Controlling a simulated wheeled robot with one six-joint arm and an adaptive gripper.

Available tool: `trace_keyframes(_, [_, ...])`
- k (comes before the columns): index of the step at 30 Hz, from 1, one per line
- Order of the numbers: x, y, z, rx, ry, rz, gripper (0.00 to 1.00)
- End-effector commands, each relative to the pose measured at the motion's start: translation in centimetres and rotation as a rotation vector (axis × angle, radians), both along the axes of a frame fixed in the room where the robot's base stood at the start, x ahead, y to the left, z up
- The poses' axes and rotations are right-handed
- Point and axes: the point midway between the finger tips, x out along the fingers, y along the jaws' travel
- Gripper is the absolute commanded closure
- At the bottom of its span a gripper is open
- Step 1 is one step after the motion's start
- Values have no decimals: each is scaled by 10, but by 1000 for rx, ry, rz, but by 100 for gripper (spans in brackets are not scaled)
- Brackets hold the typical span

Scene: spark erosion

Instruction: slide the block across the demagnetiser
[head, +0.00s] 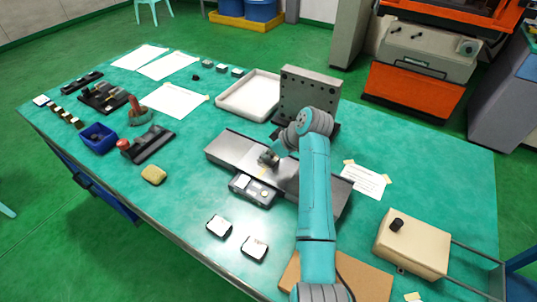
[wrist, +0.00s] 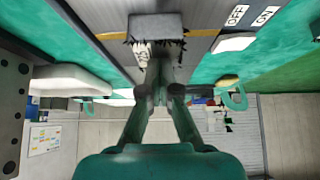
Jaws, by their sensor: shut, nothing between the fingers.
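The demagnetiser is a long grey flat plate (head: 232,147) lying across the middle of the table, with a control box (head: 252,190) at its front edge. In the wrist view the plate (wrist: 100,50) carries a yellow line, and ON and OFF labels show beside it. A small grey block (wrist: 155,24) with dark jagged bristles along its edge sits on the plate. My gripper (wrist: 160,57) is shut and empty, its fingertips close to the block's near side; I cannot tell whether they touch. In the head view my gripper (head: 274,151) is low over the plate and partly hides the block.
A white tray (head: 235,106) and an upright grey angle plate (head: 312,84) stand behind the demagnetiser. Two small dark-edged blocks (head: 219,226) lie in front. A beige box with a black knob (head: 412,245) is at right. A blue bin (head: 98,138) and yellow sponge (head: 154,174) are at left.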

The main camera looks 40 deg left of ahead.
Motion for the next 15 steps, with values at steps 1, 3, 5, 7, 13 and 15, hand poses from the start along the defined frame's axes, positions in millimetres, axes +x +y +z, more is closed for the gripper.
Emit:
trace_keyframes(1, [-1,-6,-12,-20,12,-2,100])
trace_keyframes(3, [-1,-6,-12,-20,12,-2,100])
trace_keyframes(5, [-1,-6,-12,-20,11,-3,100])
trace_keyframes(7, [-1,-6,-12,-20,11,-3,100])
trace_keyframes(13, [-1,-6,-6,-20,10,-3,100])
trace_keyframes(15, [-1,-5,-1,-19,10,-3,100])
